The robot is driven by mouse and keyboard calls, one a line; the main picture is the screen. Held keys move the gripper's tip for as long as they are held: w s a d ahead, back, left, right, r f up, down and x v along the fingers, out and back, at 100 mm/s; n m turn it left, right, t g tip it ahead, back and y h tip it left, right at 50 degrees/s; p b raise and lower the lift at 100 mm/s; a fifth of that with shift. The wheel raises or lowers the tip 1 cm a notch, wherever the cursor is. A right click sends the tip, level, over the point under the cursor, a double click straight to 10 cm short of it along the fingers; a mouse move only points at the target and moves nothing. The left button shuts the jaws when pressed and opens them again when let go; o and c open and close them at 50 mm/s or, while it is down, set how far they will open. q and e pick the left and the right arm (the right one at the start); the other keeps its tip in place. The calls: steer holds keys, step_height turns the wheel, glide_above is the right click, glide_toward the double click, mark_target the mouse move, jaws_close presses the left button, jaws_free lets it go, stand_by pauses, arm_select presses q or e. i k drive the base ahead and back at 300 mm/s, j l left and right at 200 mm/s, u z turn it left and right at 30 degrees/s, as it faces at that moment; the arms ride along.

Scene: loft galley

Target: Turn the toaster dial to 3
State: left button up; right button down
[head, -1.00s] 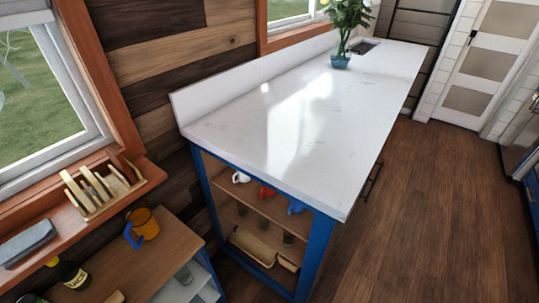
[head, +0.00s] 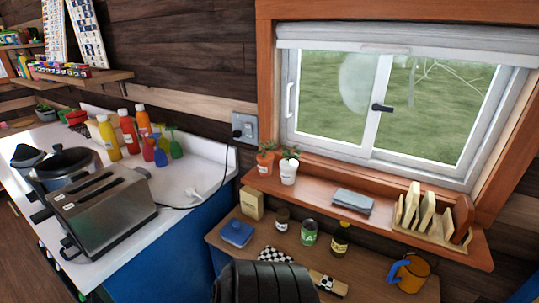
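The toaster (head: 108,212) is a silver, long two-slot one in the head view, on the white counter at the left. It stands near the counter's front edge. A dark lever or handle shows low on its near left end. I cannot make out its dial or any numbers. Neither of my grippers is in view.
A dark pot (head: 66,167) stands right behind the toaster. Several sauce and spray bottles (head: 128,132) stand near the wall. A low wooden table (head: 372,282) holds jars and a mug.

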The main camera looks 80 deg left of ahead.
mark_target(68, 241)
steer(key=u, duration=4)
